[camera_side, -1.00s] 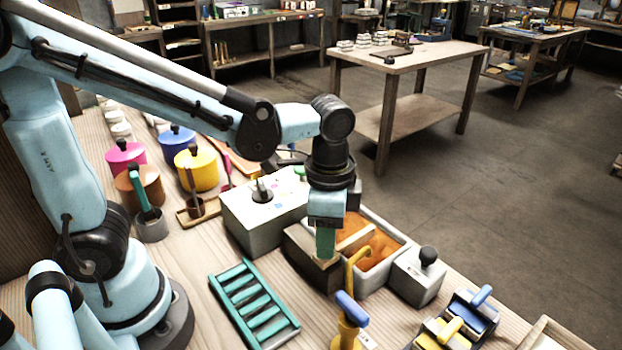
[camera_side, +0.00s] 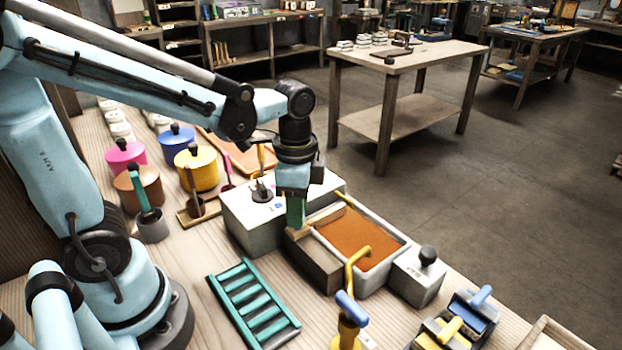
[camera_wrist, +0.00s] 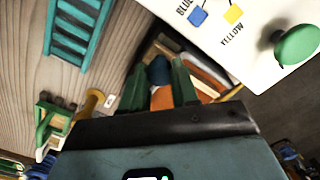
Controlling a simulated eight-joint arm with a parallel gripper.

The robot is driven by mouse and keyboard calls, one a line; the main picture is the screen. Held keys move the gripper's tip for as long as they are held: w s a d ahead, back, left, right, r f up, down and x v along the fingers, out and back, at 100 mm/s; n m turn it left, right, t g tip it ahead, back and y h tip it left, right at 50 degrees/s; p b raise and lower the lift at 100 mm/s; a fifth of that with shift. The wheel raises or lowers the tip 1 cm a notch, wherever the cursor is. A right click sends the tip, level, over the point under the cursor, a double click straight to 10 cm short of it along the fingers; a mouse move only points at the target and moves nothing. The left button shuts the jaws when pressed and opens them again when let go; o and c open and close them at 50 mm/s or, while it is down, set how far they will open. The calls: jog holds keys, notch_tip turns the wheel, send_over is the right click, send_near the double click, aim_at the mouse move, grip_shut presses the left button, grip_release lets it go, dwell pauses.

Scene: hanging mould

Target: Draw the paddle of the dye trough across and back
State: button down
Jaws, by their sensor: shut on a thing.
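The dye trough (camera_side: 377,281) is a pale grey box in the side view, filled with orange-brown dye (camera_side: 355,240). My gripper (camera_side: 296,222) is over its left end, pointing down, and is shut on the paddle's grip. In the wrist view a dark blue knob (camera_wrist: 158,72) sits between the green fingers (camera_wrist: 158,90). The light wooden paddle (camera_side: 326,214) shows as a strip at the trough's far left end, partly hidden behind my gripper. The dye surface right of it is open and looks even.
A white box (camera_side: 255,232) with a knob stands close left of the trough. A grey block (camera_side: 418,276) with a black knob stands at its right. A yellow tap (camera_side: 356,262) with a blue handle is in front. A teal rack (camera_side: 253,305) lies nearer.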

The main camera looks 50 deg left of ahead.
jog(key=shift+a, duration=0.75)
jog(key=c, duration=0.8)
grip_release()
jog(key=shift+c, duration=0.2)
notch_tip(320, 180, up, 12)
notch_tip(320, 180, down, 8)
jog(key=n+t, duration=0.7)
jog(key=n, duration=0.2)
jog(key=shift+s, duration=0.25)
